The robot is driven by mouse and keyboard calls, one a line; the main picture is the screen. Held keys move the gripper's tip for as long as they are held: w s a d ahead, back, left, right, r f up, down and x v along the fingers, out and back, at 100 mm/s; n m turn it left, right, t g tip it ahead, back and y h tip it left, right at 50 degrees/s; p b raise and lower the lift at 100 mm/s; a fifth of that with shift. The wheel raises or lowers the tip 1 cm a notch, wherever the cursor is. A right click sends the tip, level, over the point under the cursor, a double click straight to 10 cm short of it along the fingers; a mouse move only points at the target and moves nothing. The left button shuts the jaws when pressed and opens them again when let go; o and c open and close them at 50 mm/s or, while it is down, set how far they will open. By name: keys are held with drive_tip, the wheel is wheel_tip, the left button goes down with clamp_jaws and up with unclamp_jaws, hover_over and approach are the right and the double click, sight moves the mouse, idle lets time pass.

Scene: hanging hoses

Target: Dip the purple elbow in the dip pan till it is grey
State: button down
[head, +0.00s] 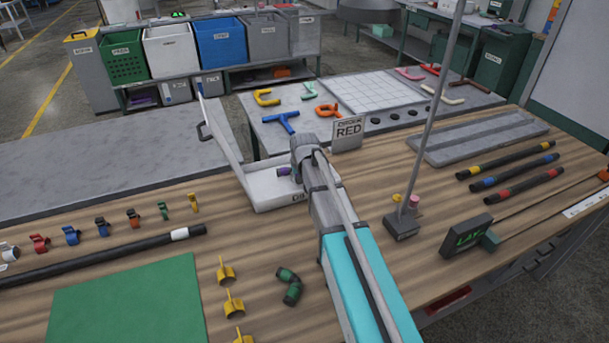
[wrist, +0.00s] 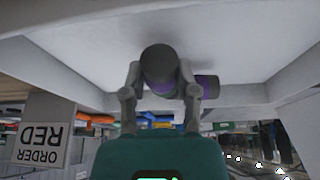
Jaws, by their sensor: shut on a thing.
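The purple elbow (wrist: 160,65) is between my gripper's fingers in the wrist view. It has a dark grey end and purple bands. In the head view only a small purple part (head: 284,171) shows beside my gripper (head: 296,172); the rest is hidden behind my arm. My gripper (wrist: 160,92) is shut on the elbow. The dip pan (head: 262,190) is a white tray, and the elbow is over or inside it. Its pale inner surface (wrist: 255,45) shows close behind the elbow. I cannot tell whether they touch.
An "ORDER RED" sign (head: 348,132) stands just right of the pan. A grey pole on a dark base (head: 402,224) rises right of my arm. A green elbow (head: 289,287) and a green mat (head: 130,305) lie nearer. Colored clips line the bench's left.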

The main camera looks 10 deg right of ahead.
drive_tip(key=shift+s+a, duration=0.2)
drive_tip(key=shift+a, duration=0.75)
drive_tip(key=shift+s+a, duration=0.2)
drive_tip(key=shift+a, duration=0.75)
drive_tip(key=shift+s+a, duration=0.2)
drive_tip(key=shift+a, duration=0.75)
drive_tip(key=shift+d, duration=0.1)
drive_tip(key=shift+w+d, duration=0.35)
drive_tip(key=shift+d, duration=1.25)
drive_tip(key=shift+w+d, duration=0.3)
drive_tip(key=shift+d, duration=1.35)
drive_tip(key=shift+w+d, duration=0.35)
drive_tip(key=shift+d, duration=1.25)
drive_tip(key=shift+a, duration=0.2)
drive_tip(key=shift+s+a, duration=0.35)
drive_tip(key=shift+a, duration=1.25)
drive_tip(key=shift+s+a, duration=0.3)
drive_tip(key=shift+a, duration=1.25)
drive_tip(key=shift+s+a, duration=0.35)
drive_tip(key=shift+a, duration=1.25)
drive_tip(key=shift+d, duration=0.1)
drive_tip(key=shift+w+d, duration=0.35)
drive_tip(key=shift+d, duration=1.25)
drive_tip(key=shift+w+d, duration=0.3)
drive_tip(key=shift+d, duration=1.35)
drive_tip(key=shift+w+d, duration=0.35)
drive_tip(key=shift+d, duration=1.25)
